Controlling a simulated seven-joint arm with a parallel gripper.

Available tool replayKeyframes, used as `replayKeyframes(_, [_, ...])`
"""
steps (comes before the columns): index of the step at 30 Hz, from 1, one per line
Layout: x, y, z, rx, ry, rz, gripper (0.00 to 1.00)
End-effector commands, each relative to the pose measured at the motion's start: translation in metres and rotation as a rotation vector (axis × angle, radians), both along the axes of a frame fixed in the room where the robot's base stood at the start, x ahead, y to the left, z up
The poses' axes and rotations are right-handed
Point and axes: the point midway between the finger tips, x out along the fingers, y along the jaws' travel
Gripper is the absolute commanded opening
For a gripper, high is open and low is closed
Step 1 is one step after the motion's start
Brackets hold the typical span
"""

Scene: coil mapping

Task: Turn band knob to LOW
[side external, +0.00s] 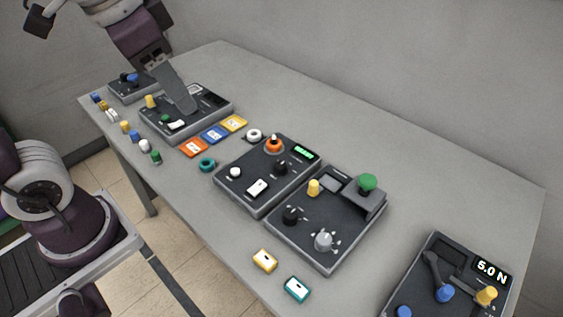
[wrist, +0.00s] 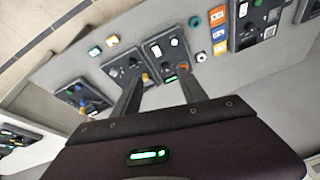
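No readable label marks the band knob, so I cannot tell which knob it is. A grey knob (side external: 323,240) with pale marks around it sits on the front panel with the green mushroom button. A black knob (side external: 291,215) is beside it. The middle panel carries an orange knob (side external: 274,146) and a smaller black knob (side external: 280,168). My gripper is high at the upper left in the side external view, well away from these knobs. In the wrist view my gripper (wrist: 158,84) has its two fingers apart with nothing seen between them.
Panels stand in a row along the grey table (side external: 420,160). A green button (side external: 367,182) stands tall. Coloured tiles (side external: 215,134) and small loose pieces lie between and before panels. The table's back strip is clear.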

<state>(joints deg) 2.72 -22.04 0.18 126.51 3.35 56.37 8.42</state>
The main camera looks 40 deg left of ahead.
Motion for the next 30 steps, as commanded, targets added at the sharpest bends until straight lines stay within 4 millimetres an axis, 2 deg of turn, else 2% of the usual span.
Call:
replayKeyframes(1, [0.031,-0.002,-0.003,0.038,0.067,-0.068,0.52])
replayKeyframes(5, [0.108,-0.008,-0.031,0.139,0.228,-0.263,0.52])
replayKeyframes(6, [0.130,-0.011,-0.047,0.168,0.279,-0.323,0.52])
replayKeyframes(8, [0.161,-0.016,-0.076,0.209,0.353,-0.413,0.52])
replayKeyframes(9, [0.179,-0.020,-0.099,0.234,0.404,-0.473,0.52])
replayKeyframes(12, [0.211,-0.028,-0.158,0.287,0.515,-0.606,0.52])
replayKeyframes(15, [0.226,-0.032,-0.206,0.322,0.597,-0.703,0.52])
replayKeyframes(18, [0.231,-0.035,-0.235,0.342,0.643,-0.759,0.52])
replayKeyframes(23, [0.230,-0.031,-0.257,0.348,0.660,-0.778,0.52])
replayKeyframes(30, [0.221,-0.016,-0.298,0.346,0.659,-0.775,0.52])
